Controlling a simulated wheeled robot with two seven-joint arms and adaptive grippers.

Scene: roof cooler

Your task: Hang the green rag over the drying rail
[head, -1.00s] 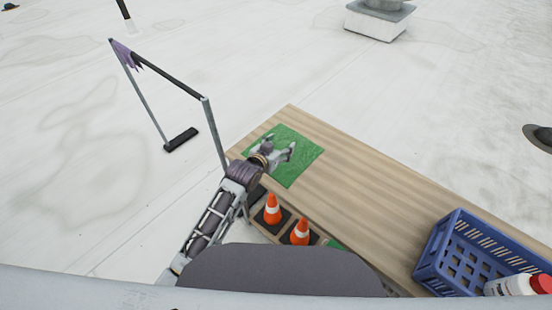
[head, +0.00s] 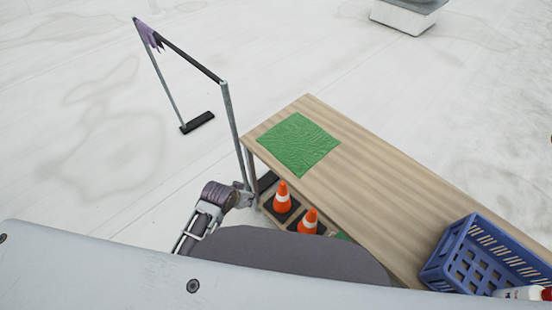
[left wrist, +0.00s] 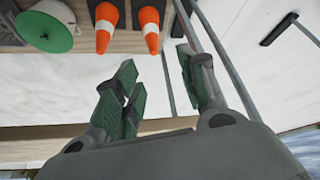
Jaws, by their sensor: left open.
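The green rag (head: 298,143) lies flat on the wooden table (head: 370,175) near its far left end, with nothing touching it. The drying rail (head: 185,55) is a dark bar on thin grey posts, left of the table. A purple cloth (head: 148,36) hangs at its far end. My left gripper (head: 246,193) is beside the table's left end, lower than the rag and close to the near post. In the left wrist view, my left gripper (left wrist: 158,66) has its fingers apart with nothing between them. My right gripper does not show.
Two orange cones (head: 282,198) stand on the shelf under the tabletop, close to my left gripper. A blue crate (head: 470,260) with a bottle (head: 522,293) stands at the table's near right end. Pale roof beyond is mostly clear.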

